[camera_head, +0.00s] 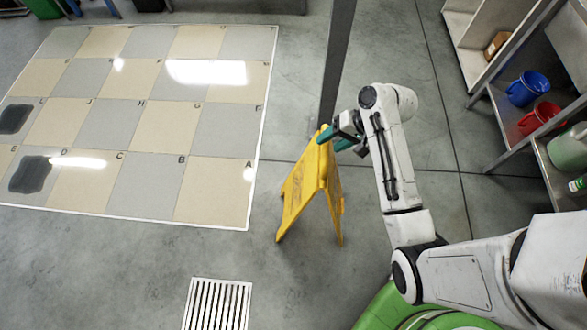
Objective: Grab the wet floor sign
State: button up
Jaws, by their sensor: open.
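The yellow wet floor sign (303,195) stands upright and spread like a tent on the grey concrete floor, near the middle of the view. My gripper (327,138) has green fingers and is at the top edge of the sign. One finger shows at the left of the sign's top and the other at the right. The jaws are open, and I cannot tell whether they touch the sign. Part of the sign's top is hidden by the fingers.
A dark metal post (336,60) stands just behind the sign. A floor drain grate (217,304) is at the bottom. Shelves with a blue bucket (527,88) and red bucket (540,117) stand right.

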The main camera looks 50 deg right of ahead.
jog(key=x, duration=0.5)
jog(key=shift+s+a, duration=0.15)
jog(key=shift+a, duration=0.05)
grip_shut()
dwell(0.3)
dwell(0.8)
